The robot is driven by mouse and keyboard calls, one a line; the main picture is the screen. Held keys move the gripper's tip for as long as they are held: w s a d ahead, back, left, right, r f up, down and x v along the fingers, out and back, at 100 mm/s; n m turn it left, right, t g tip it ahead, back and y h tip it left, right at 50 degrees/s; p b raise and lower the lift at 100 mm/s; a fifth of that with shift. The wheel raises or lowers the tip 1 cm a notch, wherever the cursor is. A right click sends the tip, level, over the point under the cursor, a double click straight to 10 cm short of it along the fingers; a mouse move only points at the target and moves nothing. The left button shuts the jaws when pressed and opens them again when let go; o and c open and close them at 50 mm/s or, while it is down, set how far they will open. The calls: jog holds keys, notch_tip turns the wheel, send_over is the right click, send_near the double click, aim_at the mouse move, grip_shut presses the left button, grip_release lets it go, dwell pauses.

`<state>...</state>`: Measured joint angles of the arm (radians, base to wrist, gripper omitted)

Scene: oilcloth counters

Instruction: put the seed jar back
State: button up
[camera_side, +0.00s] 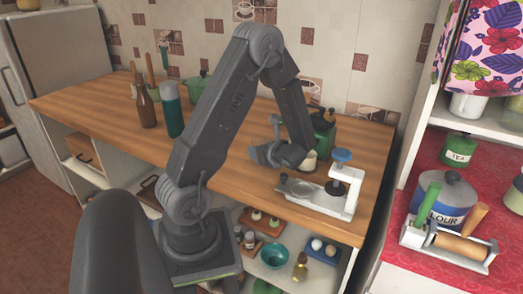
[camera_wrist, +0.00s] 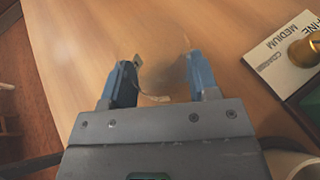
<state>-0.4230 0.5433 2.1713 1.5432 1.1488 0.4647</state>
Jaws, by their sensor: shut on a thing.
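My gripper (camera_wrist: 160,85) is shut on a small, see-through thing that I take to be the seed jar (camera_wrist: 155,98). Only its faint outline and a pale edge show between the two blue-grey fingers in the wrist view. Wood counter shows through and around it. In the side view my gripper (camera_side: 283,156) is low over the right part of the wooden counter (camera_side: 235,165). A small cream shape (camera_side: 308,161) shows just beside it; I cannot tell whether that is the jar. Whether the jar touches the counter is unclear.
A white press-like device (camera_side: 345,195) with a blue knob stands close at the right. A green grinder-like thing (camera_side: 324,125) is behind my gripper. Bottles (camera_side: 172,108) stand left. Small jars (camera_side: 249,239), a teal bowl (camera_side: 275,256) and a blue tray (camera_side: 322,253) occupy the shelf below.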

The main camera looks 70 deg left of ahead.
jog(key=shift+f, duration=0.15)
jog(key=o, duration=1)
jog(key=v, duration=0.3)
jog(key=shift+w+d+r, duration=0.1)
jog(key=shift+r, duration=0.4)
notch_tip(320, 180, up, 6)
jog(key=s+d+r+n+t+h, duration=0.1)
jog(key=d+r+n+t+h, duration=0.2)
jog(key=d, duration=0.7)
jog(key=s+d+r+n+t+h, duration=0.1)
jog(key=d+r+n+t+h, duration=0.2)
jog(key=d+n+h, duration=0.2)
jog(key=s+d+r+n+t+h, duration=0.2)
jog(key=d+n, duration=0.5)
jog(key=d, duration=0.7)
notch_tip(320, 180, up, 2)
jog(key=t+h, duration=0.1)
jog(key=h, duration=0.2)
jog(key=shift+d, duration=0.35)
